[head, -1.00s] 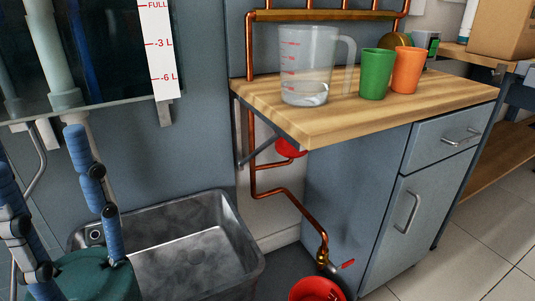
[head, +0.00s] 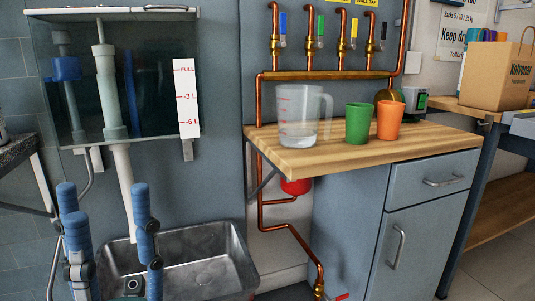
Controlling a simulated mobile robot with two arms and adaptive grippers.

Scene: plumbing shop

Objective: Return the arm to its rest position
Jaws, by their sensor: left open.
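My left gripper (head: 104,190) is at the lower left of the head view, with its blue padded fingers pointing up and spread apart. Nothing shows between them. The fingers stand in front of the left part of the metal sink (head: 205,262) and overlap it in the picture. The rest of the arm is mostly below the picture's edge. My right gripper is not in view.
A wooden counter (head: 330,155) holds a clear measuring jug (head: 297,115), a green cup (head: 358,124) and an orange cup (head: 390,121). A wall tank (head: 150,80) hangs above the sink. Copper pipes (head: 262,215) run down beside the counter. Floor shows at the lower right.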

